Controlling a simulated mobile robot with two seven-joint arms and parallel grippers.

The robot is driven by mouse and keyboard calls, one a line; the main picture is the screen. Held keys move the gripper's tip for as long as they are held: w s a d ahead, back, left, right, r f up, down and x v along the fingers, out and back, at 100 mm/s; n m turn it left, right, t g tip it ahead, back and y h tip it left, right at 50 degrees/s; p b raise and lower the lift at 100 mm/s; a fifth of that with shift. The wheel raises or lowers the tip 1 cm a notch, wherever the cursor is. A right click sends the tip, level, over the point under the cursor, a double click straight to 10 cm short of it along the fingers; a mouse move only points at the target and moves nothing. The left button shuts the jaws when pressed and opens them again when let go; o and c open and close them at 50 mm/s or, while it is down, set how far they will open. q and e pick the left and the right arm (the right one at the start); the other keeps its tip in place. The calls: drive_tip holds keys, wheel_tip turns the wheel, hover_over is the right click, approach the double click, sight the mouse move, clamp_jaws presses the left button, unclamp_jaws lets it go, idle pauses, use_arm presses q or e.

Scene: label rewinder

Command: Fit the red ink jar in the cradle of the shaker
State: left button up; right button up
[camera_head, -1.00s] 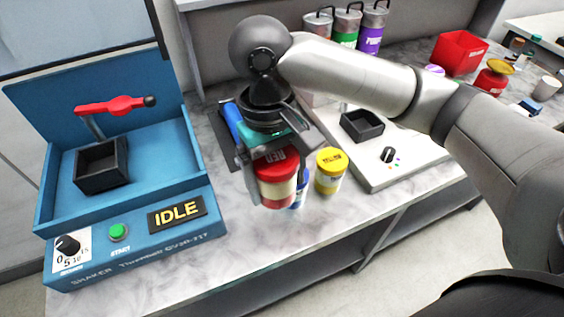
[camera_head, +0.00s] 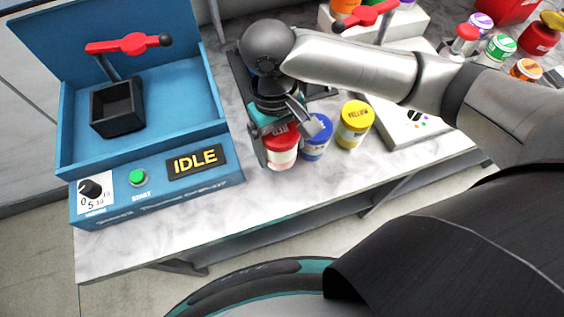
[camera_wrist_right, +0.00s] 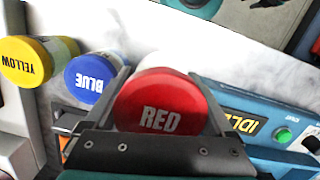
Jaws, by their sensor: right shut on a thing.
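The red ink jar (camera_head: 281,152) has a red lid and a red band. In the right wrist view, its lid marked RED (camera_wrist_right: 160,104) sits between the fingers. My right gripper (camera_head: 284,133) is shut on it beside the blue jar; I cannot tell whether the jar touches the counter. The shaker (camera_head: 140,187) is a blue open box at the left, its display reading IDLE. Its black square cradle (camera_head: 118,106) looks empty. A red clamp handle (camera_head: 128,46) stands above the cradle. My left gripper is not in view.
The blue jar (camera_head: 317,140) and yellow jar (camera_head: 354,124) stand right of the red one. The white machine (camera_head: 412,128) is behind them. Several more jars stand at the far right. Bare counter (camera_head: 268,195) lies along the front edge.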

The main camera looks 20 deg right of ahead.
wheel_tip(320, 180, down, 8)
drive_tip(key=shift+r+b, duration=0.15)
drive_tip(key=shift+b, duration=0.6)
drive_tip(key=shift+r, duration=0.1)
drive_tip(key=o, duration=1.6)
drive_tip(key=shift+c, duration=0.2)
